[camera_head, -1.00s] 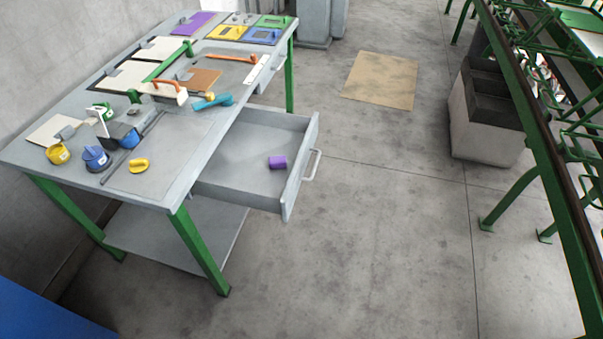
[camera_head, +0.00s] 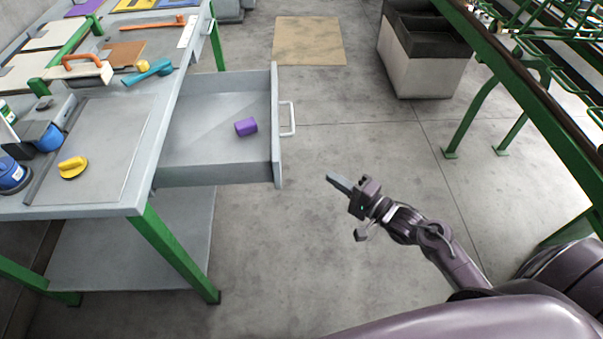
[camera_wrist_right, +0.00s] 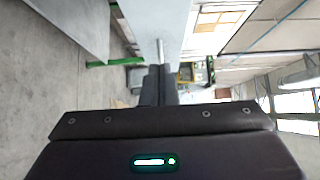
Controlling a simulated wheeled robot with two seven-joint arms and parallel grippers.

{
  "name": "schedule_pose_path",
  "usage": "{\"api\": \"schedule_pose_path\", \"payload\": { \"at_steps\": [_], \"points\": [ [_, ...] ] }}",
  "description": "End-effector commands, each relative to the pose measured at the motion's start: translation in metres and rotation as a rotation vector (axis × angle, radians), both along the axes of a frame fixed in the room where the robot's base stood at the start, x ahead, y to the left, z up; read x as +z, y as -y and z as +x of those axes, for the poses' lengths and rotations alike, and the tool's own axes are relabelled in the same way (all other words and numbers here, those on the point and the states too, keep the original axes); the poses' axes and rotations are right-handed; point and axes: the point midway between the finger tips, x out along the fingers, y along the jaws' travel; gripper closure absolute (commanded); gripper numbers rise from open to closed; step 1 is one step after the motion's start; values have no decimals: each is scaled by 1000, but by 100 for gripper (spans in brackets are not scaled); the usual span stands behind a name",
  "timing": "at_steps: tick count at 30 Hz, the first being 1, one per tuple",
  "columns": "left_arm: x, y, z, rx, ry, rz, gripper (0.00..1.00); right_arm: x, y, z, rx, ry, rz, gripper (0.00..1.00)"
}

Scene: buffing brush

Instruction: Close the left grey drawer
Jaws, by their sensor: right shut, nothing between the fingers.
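The grey drawer (camera_head: 222,126) stands pulled out of the workbench, with a white bar handle (camera_head: 288,119) on its front panel. My right gripper (camera_head: 338,183) is shut and empty, to the right of the drawer front and nearer to me than the handle, apart from both. In the right wrist view its shut fingers (camera_wrist_right: 158,86) point toward a pale grey panel. My left gripper is not in view.
The workbench (camera_head: 110,207) with green legs carries several tools, including a turquoise tool (camera_head: 148,72) and a yellow piece (camera_head: 72,167). Open concrete floor (camera_head: 350,130) lies right of the drawer. A green-framed rack (camera_head: 510,75) stands at the far right.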

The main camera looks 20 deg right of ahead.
Motion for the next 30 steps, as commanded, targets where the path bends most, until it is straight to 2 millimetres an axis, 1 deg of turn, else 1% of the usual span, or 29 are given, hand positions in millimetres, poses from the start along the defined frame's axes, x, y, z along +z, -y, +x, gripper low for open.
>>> {"api": "schedule_pose_path", "payload": {
  "at_steps": [1, 5, 12, 14, 18, 21, 25, 30],
  "points": [
    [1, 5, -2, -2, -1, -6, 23, 1, -3, 6, -1, 2, 0, 100],
    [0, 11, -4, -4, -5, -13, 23, 2, -14, 27, -1, 3, -1, 100],
    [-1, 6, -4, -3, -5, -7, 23, 1, -40, 73, -2, 2, -1, 100],
    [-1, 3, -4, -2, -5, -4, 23, 1, -45, 83, -2, 1, -2, 100],
    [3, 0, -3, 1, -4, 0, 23, 0, -67, 88, -1, -3, -1, 100],
    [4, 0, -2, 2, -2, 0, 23, 0, -76, 91, -2, -2, -3, 100],
    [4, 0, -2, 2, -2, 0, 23, 0, -82, 93, -3, -1, -4, 100],
    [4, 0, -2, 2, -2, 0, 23, -1, -84, 93, -3, -2, -5, 100]
  ]
}}
